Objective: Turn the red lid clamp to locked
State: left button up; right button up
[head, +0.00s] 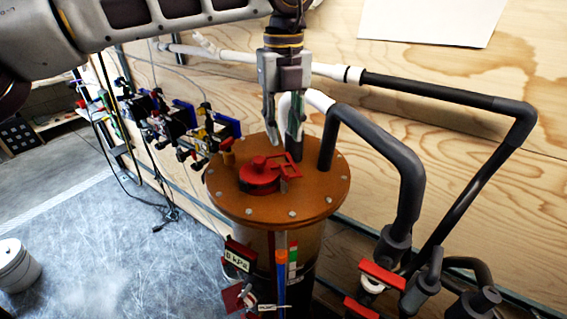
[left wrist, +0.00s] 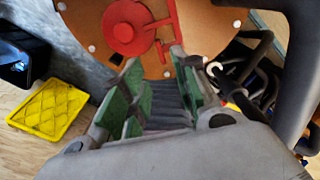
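The red lid clamp (head: 262,176) sits on the orange-brown round lid (head: 237,206) of a dark cylindrical vessel. It has a round red cap with a red handle frame (head: 287,168) on its right. In the left wrist view the clamp (left wrist: 128,28) shows at the top, with its bar pointing right and another piece reaching down. My left gripper (head: 283,122) points down above the back of the lid, behind and above the clamp and apart from it. Its green-padded fingers (left wrist: 155,80) are spread with nothing between them. My right gripper is not in view.
Dark pipes (head: 395,150) rise from the lid's right side and bend down to valves with red handles (head: 382,274). Several coloured valves (head: 185,130) line the plywood wall at left. The floor at left is mostly clear.

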aim_at(284, 168)
pick_arm(q)
notch_tip(284, 168, down, 10)
jog(key=shift+r+p, duration=0.1)
jog(key=shift+p, duration=0.8)
grip_shut()
